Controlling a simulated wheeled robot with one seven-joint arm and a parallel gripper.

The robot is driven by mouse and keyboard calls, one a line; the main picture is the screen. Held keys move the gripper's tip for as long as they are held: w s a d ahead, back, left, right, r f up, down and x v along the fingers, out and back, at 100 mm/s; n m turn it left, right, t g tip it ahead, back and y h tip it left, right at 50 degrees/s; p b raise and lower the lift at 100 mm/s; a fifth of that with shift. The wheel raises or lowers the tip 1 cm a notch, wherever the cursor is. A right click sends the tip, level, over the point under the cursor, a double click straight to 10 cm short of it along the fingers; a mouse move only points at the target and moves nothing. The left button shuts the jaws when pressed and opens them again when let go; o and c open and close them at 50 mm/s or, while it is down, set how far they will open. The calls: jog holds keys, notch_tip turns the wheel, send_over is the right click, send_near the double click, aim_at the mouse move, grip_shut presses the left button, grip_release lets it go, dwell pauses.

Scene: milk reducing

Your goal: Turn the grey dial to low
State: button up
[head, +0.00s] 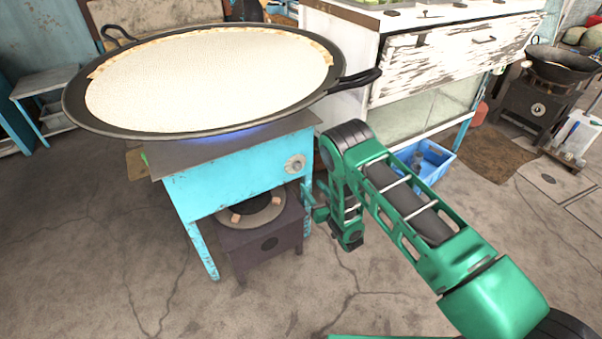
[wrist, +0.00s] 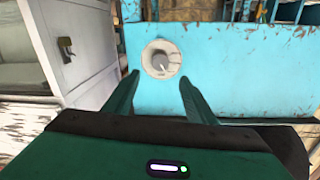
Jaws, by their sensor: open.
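The grey dial (head: 295,164) is on the front of the turquoise stove (head: 232,192), near its upper right corner. In the wrist view the dial (wrist: 161,60) is a round pale plate with a grey knob at its middle, straight ahead of the fingers. My gripper (head: 308,202) is just right of and below the dial in the head view. In the wrist view its two dark green fingers (wrist: 158,80) are spread apart with nothing between them, and the dial appears beyond the tips. A wide black pan (head: 210,82) full of white milk sits on the stove, with blue flame under it.
A small dark burner stand (head: 262,238) is under the stove, left of my gripper. A worn white cabinet (head: 440,55) stands behind to the right, with a blue crate (head: 428,163) below. The concrete floor in front is clear.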

aim_at(298, 168)
jog(key=x, duration=1)
jog(key=shift+w+a+r, duration=0.1)
jog(key=shift+w+a, duration=0.15)
jog(key=shift+w, duration=0.05)
jog(key=c, duration=1)
